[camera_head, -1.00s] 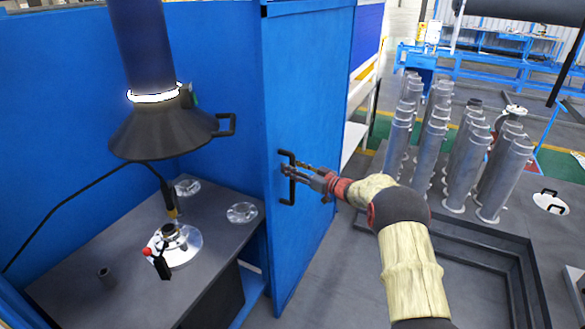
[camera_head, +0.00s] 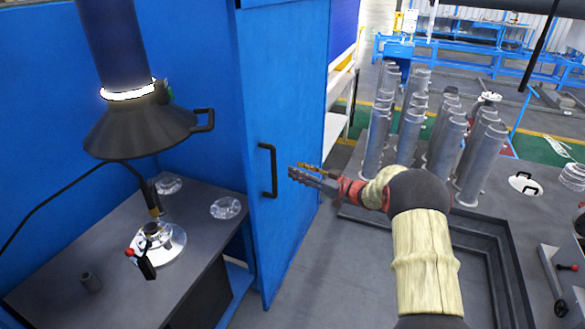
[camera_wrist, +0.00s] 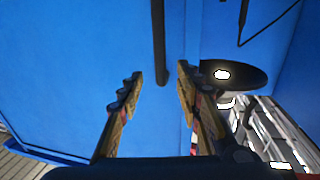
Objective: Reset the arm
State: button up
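My gripper (camera_head: 297,169) is just right of the black handle (camera_head: 268,171) on the blue cabinet door (camera_head: 280,95), with a small gap between them. In the wrist view my gripper (camera_wrist: 158,80) has its two fingers spread, with nothing held. The handle (camera_wrist: 158,42) shows there as a dark bar beyond the fingertips, in line with the gap between them. My arm reaches in from the lower right of the head view, bent at the elbow.
Left of the door is a grey bench (camera_head: 60,285) with a flanged part (camera_head: 158,243) under a black hood (camera_head: 140,128). Several grey flanged shells (camera_head: 410,135) stand upright at the right, behind my arm. A dark floor frame (camera_head: 490,240) lies below them.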

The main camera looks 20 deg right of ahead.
dwell(0.3)
jog(key=w+d+f+m+h, duration=0.1)
jog(key=d+f+m+h, duration=0.3)
jog(key=d+f+h, duration=0.65)
jog(key=s+d+m+g+h, duration=0.2)
jog(key=s+d+g, duration=0.1)
jog(key=s, duration=0.4)
jog(key=s+d+m+g+h, duration=0.1)
jog(key=s+d+g+h, duration=0.15)
jog(key=s, duration=0.45)
jog(key=s+a+r+y+b, duration=0.1)
jog(key=s+a+r, duration=0.4)
jog(key=s, duration=0.8)
jog(key=s+a+r+g+y+b, duration=0.1)
jog(key=s+a+r, duration=0.4)
jog(key=s+a, duration=0.5)
jog(key=s+a+r+m+g+y+b, duration=0.1)
jog(key=s+a+r, duration=0.4)
jog(key=s, duration=1.2)
jog(key=a+b, duration=0.1)
jog(key=a, duration=0.2)
jog(key=shift+a+r, duration=0.15)
jog(key=shift+a, duration=0.05)
